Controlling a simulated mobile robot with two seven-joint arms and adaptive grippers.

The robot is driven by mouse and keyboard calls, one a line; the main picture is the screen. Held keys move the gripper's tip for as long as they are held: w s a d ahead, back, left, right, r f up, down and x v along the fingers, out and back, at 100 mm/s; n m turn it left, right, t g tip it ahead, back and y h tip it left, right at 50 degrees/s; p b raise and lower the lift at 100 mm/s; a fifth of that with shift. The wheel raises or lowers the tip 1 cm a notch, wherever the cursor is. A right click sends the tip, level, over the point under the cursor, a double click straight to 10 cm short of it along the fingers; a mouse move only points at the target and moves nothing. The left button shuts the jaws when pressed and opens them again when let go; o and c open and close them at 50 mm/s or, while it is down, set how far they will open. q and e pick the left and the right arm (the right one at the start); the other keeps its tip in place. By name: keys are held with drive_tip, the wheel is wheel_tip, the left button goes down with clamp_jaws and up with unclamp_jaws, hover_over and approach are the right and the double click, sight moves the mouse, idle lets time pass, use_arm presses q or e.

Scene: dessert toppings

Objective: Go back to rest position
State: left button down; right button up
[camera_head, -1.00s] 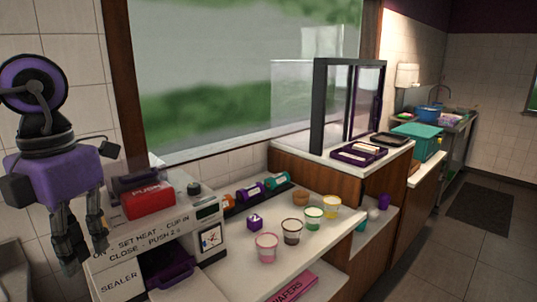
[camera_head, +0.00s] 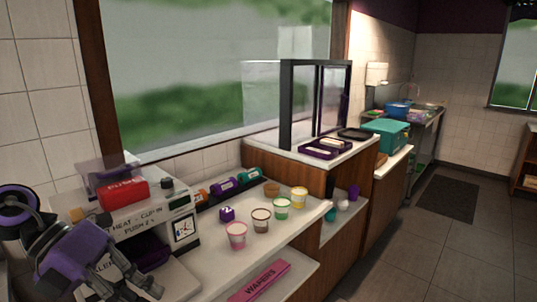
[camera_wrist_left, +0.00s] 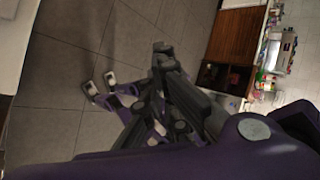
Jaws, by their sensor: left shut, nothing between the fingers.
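My left gripper (camera_head: 122,284) is at the lower left of the head view, in front of the sealer machine (camera_head: 150,218), with its fingers pointing down and right. It is shut and holds nothing. In the left wrist view the left gripper (camera_wrist_left: 165,62) shows its dark linked fingers over the tiled floor (camera_wrist_left: 95,35). My right gripper is in neither view.
A pink wafers box (camera_head: 259,281) lies on the shelf below. A glass-sided frame (camera_head: 317,105) stands on the raised counter.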

use_arm(q)
drive_tip(key=w+d+f+n+t+h+p, duration=0.1)
drive_tip(key=w+d+f+n+t+h, duration=0.15)
drive_tip(key=f+n+t+h, duration=0.45)
drive_tip(key=s+a+f+n+t+y, duration=0.2)
drive_tip(key=a+f+n+t+y, duration=0.15)
drive_tip(key=f+n+y, duration=0.4)
drive_tip(key=s+a+f+n+t+y, duration=0.2)
drive_tip(key=f+n+t+y, duration=0.2)
drive_tip(key=f+n, duration=0.6)
drive_tip(key=s+d+f+n+g+y+p, duration=0.1)
drive_tip(key=s+d+f+n+g+y, duration=0.1)
drive_tip(key=s+f+n, duration=0.3)
drive_tip(key=s+d+f+n+g+y, duration=0.2)
drive_tip(key=s+d+f+n+g, duration=0.2)
drive_tip(key=s+f, duration=0.7)
drive_tip(key=shift+s+d+f+n+p, duration=0.2)
drive_tip(key=shift+s+d+n+p, duration=0.15)
drive_tip(key=shift+s+d+n, duration=0.55)
drive_tip(key=shift+s+a, duration=0.1)
drive_tip(key=shift+a, duration=0.2)
